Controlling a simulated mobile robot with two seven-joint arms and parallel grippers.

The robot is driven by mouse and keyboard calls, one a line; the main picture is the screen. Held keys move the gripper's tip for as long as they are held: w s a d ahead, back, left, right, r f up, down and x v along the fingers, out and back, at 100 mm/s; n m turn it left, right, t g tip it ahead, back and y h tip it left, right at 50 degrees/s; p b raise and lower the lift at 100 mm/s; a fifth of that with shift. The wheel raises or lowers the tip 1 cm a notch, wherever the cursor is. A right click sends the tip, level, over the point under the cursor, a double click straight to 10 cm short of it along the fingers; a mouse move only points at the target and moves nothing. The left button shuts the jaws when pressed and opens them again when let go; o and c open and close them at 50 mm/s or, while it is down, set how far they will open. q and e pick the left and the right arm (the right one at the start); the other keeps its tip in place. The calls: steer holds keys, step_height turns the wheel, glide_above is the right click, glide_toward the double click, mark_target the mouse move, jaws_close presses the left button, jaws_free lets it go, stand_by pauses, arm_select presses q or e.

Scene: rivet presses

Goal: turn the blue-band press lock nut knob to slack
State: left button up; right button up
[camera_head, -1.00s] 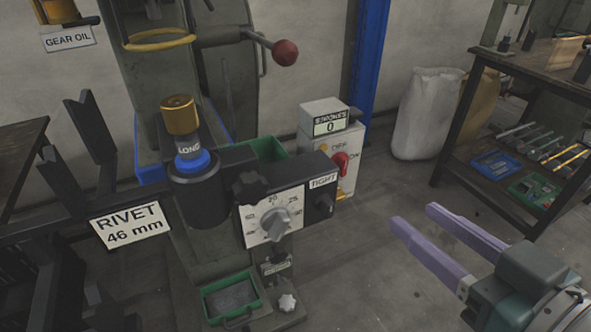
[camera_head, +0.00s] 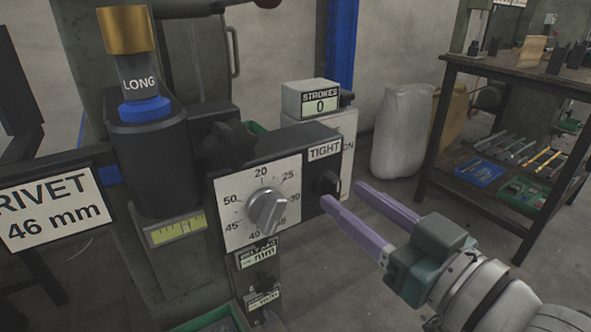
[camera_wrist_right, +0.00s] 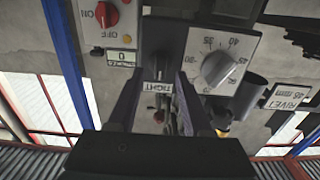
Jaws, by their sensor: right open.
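The blue-band press has a gold-topped cylinder marked LONG with a blue ring (camera_head: 145,109). On its front box, a small black knob (camera_head: 326,183) sits under a label reading TIGHT (camera_head: 324,151). To its left is a white dial with a grey pointer knob (camera_head: 268,210). My right gripper (camera_head: 342,194) is open and empty, its purple fingertips close to the black knob. The near fingertip lies just below the knob in the picture; whether it touches is unclear. In the right wrist view the fingers straddle the upside-down TIGHT label (camera_wrist_right: 157,87); the knob is dark and hard to make out there. My left gripper is not in view.
A black star-shaped knob (camera_head: 230,143) sits atop the box. Behind is a white strokes counter box (camera_head: 311,98) reading 0. A RIVET 46 mm sign (camera_head: 52,210) is at left. A workbench (camera_head: 480,77) and white sack (camera_head: 402,130) stand back right. Open floor lies between.

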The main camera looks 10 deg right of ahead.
steer(key=shift+x, duration=0.95)
steer(key=shift+c, duration=0.3)
jaws_close()
